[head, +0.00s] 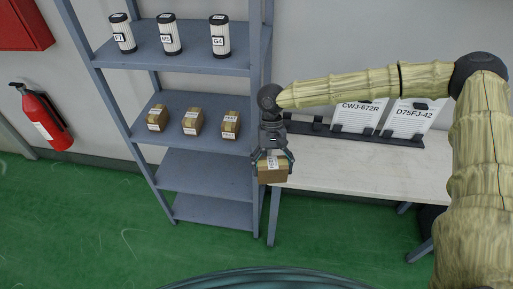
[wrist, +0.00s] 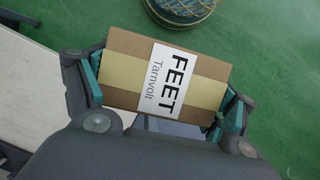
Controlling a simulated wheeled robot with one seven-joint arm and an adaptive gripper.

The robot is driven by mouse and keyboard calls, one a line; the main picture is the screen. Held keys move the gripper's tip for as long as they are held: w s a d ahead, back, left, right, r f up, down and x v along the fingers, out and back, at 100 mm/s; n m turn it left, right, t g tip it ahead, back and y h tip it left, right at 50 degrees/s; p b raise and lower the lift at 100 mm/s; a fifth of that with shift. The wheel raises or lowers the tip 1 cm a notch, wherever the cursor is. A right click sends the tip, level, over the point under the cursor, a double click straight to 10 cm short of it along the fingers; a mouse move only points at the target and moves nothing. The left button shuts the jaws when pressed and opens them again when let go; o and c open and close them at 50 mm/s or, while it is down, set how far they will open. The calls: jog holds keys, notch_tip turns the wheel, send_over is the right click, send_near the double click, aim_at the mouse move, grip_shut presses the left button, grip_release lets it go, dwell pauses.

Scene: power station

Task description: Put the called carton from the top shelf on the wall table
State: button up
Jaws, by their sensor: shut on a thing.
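My gripper (head: 272,158) is shut on a brown carton (head: 272,174) and holds it in the air in front of the shelf's right post, by the left end of the wall table. In the wrist view the carton (wrist: 125,85) has a tan tape band and a white label reading "FEET Tarnvolt". The teal finger pads press on its two ends. The wall table (head: 340,168) has a pale bare top and stands right of the shelf. Several white-and-black cylinders with labels stand on the shelf's top board (head: 180,60). Three cartons (head: 193,121) stand on the board below.
The two lower shelf boards (head: 205,172) are empty. Two white cards (head: 362,115), reading "CWJ-672R" and "D75FJ-42", stand in a dark rack at the table's back. A red fire extinguisher (head: 42,117) hangs on the wall at left. The green floor is clear in front of the shelf.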

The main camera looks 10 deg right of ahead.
aim_at(277, 174)
jog(key=shift+n+h, duration=0.3)
jog(key=shift+n, duration=0.4)
jog(key=f, duration=0.1)
jog(key=d+f, duration=0.1)
jog(key=f, duration=0.1)
jog(key=d+f, duration=0.1)
jog(key=shift+f, duration=0.3)
